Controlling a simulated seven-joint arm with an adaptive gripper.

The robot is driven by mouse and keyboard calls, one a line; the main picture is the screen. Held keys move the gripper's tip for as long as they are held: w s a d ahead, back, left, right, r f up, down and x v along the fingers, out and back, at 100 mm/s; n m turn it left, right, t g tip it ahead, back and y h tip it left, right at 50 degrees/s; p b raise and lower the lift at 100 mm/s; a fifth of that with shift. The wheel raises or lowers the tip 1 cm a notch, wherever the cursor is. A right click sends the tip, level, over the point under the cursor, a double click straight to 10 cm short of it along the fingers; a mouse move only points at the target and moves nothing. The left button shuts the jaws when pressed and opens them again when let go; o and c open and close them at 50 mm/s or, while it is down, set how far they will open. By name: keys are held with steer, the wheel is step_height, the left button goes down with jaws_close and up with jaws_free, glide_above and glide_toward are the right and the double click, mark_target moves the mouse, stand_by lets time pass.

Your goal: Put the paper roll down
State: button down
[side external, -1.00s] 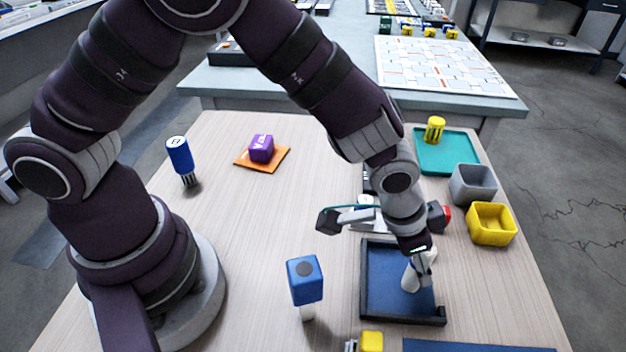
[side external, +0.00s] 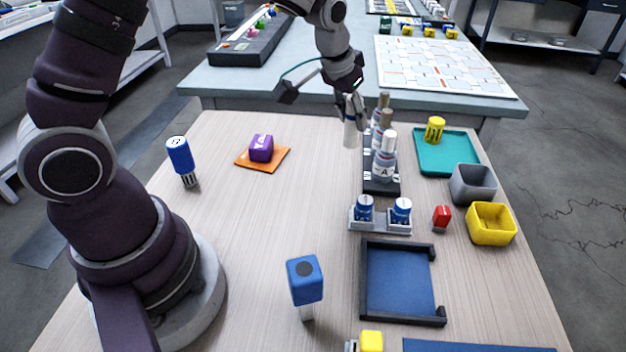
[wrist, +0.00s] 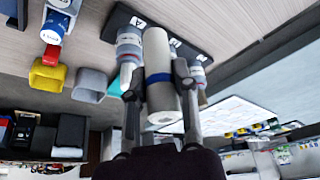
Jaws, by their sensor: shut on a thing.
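The paper roll (side external: 350,135) is white, and a blue band around its middle shows in the wrist view (wrist: 160,100). My gripper (side external: 351,112) is shut on it, with one finger on each side in the wrist view (wrist: 158,78). In the side view the roll hangs upright from the fingers at the far end of the wooden table, just left of the black bottle rack (side external: 381,187). I cannot tell whether its lower end touches the table. The dark-rimmed blue tray (side external: 400,280) nearer the camera is empty.
Several bottles (side external: 384,155) stand in the rack close to the roll. A grey holder (side external: 380,226) with blue-capped jars, a red block (side external: 441,217), a yellow bin (side external: 491,224), a grey bin (side external: 473,184) and a teal tray (side external: 458,160) are to the right. The table's middle is clear.

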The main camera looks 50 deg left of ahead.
steer(key=shift+n+y, duration=0.3)
steer(key=shift+n, duration=0.5)
steer(key=a+f, duration=0.1)
steer(key=f, duration=0.1)
steer(key=a+f, duration=0.2)
steer(key=f, duration=0.1)
steer(key=a+f, duration=0.2)
steer(key=f, duration=0.1)
steer(key=shift+s+a+f, duration=0.1)
steer(key=shift+s+f, duration=0.05)
steer(key=shift+s, duration=0.05)
steer(key=shift+f, duration=0.1)
steer(key=c, duration=0.9)
jaws_free()
steer(key=v, duration=1.2)
steer(key=s+d+r+m, duration=0.1)
steer(key=s+d+r, duration=0.1)
steer(key=s, duration=0.2)
steer(key=s+d+r+m, duration=0.1)
steer(key=s+d+r, duration=0.1)
steer(key=s, duration=0.3)
steer(key=s+d+r+m+t+h, duration=0.1)
steer(key=s+r, duration=0.1)
steer(key=s, duration=0.3)
steer(key=shift+s+d, duration=0.15)
steer(key=shift+d, duration=0.25)
